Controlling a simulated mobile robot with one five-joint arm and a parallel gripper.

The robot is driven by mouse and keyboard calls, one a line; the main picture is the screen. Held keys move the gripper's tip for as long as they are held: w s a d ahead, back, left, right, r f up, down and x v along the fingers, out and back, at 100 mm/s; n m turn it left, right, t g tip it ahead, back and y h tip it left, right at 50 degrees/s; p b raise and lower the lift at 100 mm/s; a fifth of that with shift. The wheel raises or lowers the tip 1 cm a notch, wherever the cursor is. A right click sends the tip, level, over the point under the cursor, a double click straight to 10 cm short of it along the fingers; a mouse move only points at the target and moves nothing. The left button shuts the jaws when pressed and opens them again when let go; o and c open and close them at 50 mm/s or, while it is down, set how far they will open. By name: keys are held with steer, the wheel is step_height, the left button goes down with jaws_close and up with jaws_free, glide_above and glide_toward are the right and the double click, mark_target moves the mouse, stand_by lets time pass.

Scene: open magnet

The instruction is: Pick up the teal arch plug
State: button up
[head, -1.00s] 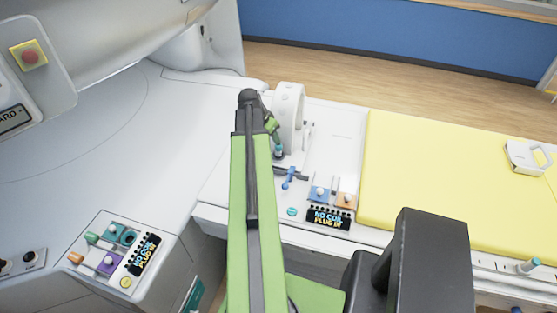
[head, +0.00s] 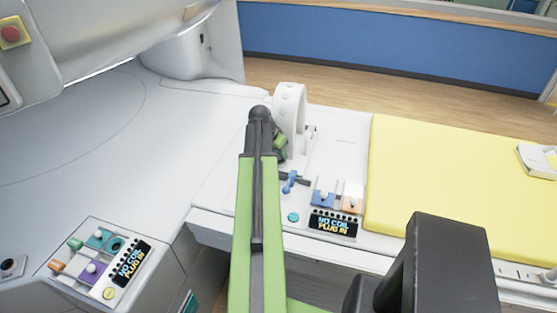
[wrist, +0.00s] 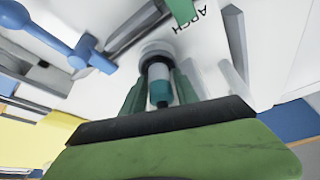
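The teal arch plug (wrist: 159,90) shows in the wrist view as a grey and teal stub, end-on, in a round light socket beside the word "ARCH". My gripper (wrist: 158,82) has its two green fingers on either side of the plug. The fingers look spread, with narrow gaps beside the plug; contact is not clear. In the head view my gripper (head: 280,148) is at the foot of the white arch-shaped coil (head: 289,105), and my arm hides the plug.
A blue plug with a dark bar (head: 290,182) lies close to my gripper. A panel reading "NO COIL PLUG IN" (head: 334,224) sits in front, beside blue and orange sockets. The yellow pad (head: 440,180) is to the right. Another socket panel (head: 100,265) is at lower left.

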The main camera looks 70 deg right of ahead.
jaws_close()
steer(key=shift+r, duration=0.1)
steer(key=shift+r+p, duration=0.3)
steer(key=shift+p, duration=0.05)
steer(key=r+p, duration=0.3)
steer(key=s+r+p, duration=0.1)
steer(key=shift+a+r+p, duration=0.25)
steer(key=shift+r+p, duration=0.15)
steer(key=s+a+r+p, duration=0.2)
steer(key=s+r+p, duration=0.3)
steer(key=s, duration=0.5)
steer(key=shift+s+a+r+p, duration=0.15)
steer(key=shift+a+r+p, duration=0.15)
steer(key=shift+a, duration=0.1)
